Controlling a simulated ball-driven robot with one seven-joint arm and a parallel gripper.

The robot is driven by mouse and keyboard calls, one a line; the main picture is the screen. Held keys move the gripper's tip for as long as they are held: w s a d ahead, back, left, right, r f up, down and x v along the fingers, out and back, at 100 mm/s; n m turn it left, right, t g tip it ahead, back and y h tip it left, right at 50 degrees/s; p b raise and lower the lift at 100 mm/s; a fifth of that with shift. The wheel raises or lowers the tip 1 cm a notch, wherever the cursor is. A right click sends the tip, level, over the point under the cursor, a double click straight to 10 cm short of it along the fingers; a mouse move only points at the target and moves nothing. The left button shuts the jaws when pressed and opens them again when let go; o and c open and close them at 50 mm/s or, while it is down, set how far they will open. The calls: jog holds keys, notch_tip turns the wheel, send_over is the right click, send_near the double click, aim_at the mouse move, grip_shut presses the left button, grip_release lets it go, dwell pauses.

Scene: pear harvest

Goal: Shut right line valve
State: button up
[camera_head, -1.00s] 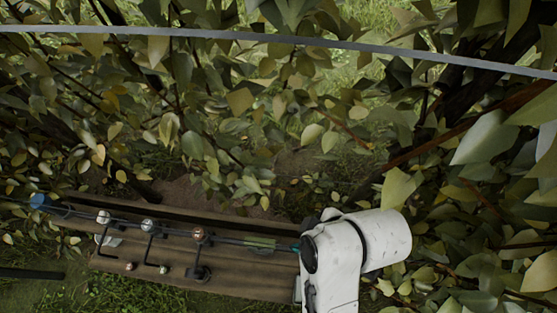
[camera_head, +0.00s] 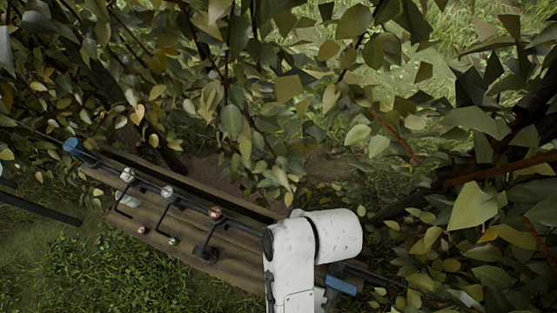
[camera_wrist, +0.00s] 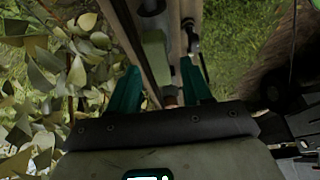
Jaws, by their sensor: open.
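A thin dark line runs along a wooden plank bed (camera_head: 150,222) in the head view. A blue valve-like piece (camera_head: 340,285) sits on the line just right of my arm. Another blue piece (camera_head: 71,145) sits at the line's far left end. My gripper is hidden behind my white arm in the head view. In the wrist view my gripper (camera_wrist: 159,70) is open, with two teal fingers apart. A pale green block (camera_wrist: 154,48) and a plank edge lie in the space between and beyond the fingers. I cannot tell whether they touch it.
Several small round fittings with bent dark rods stand on the planks, including a reddish one (camera_head: 215,213) left of my arm. Leafy branches (camera_head: 240,110) hang over the back and right. Grass (camera_head: 80,255) lies open at the front left.

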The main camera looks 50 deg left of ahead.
jog(key=shift+s+a+f, duration=0.15)
jog(key=shift+f, duration=0.45)
grip_shut()
